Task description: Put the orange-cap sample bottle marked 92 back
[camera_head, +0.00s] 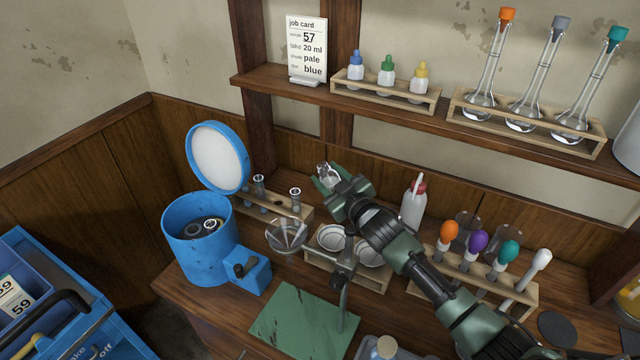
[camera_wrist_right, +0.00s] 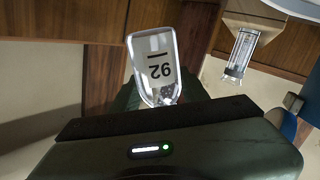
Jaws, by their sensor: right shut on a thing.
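My right gripper (camera_head: 327,182) is shut on a small clear glass bottle (camera_head: 325,171), above the back of the bench near the wall. In the right wrist view the bottle (camera_wrist_right: 150,55) shows a label reading 92, upside down in that picture. Its lower part there is hidden behind the gripper body. No orange cap shows on it in either view. My left gripper is not in view.
A shelf (camera_head: 455,118) with flasks hangs behind. A blue caddy (camera_head: 60,335) is at left. A green mat (camera_head: 290,318) looks mostly clear.

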